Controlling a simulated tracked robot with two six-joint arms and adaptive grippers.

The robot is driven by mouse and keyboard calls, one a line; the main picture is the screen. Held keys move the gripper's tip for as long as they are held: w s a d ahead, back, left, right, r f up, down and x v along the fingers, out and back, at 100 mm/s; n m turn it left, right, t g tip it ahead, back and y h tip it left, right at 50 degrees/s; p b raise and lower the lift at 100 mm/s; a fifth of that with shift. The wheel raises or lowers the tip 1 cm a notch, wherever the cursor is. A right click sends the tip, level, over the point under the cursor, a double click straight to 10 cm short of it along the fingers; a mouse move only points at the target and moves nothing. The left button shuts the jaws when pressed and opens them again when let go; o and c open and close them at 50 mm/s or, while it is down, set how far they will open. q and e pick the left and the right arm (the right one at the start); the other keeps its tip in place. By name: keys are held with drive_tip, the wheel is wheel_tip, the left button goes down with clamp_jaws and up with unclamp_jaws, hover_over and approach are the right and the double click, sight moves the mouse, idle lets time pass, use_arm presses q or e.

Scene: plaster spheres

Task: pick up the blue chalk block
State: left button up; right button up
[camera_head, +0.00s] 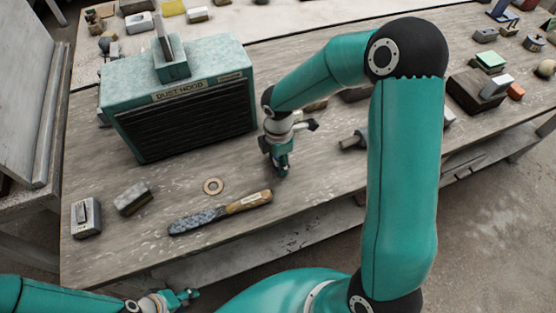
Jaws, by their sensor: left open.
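I cannot make out a clearly blue chalk block for certain. A pale grey-blue block (497,86) lies tilted on a dark brown box at the far right of the bench, and may be it. My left gripper (188,296) is at the lower left, off the bench's front edge, open and holding nothing that I can see. My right gripper (281,170) points down over the middle of the bench, right of the dust hood. Its fingers are too small and dark to tell if they are open. My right arm hides part of the bench.
The big dust hood (180,105) stands at the back left. A file (220,212) with a wooden handle, a ring (213,186), a grey-white block (132,198) and a metal block (86,217) lie near the front left. A green block (490,59) sits far right.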

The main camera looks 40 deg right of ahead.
clamp_jaws()
drive_tip(key=shift+r, duration=0.2)
wheel_tip(320, 180, up, 20)
drive_tip(key=shift+f+b, duration=0.15)
drive_tip(key=shift+b, duration=0.15)
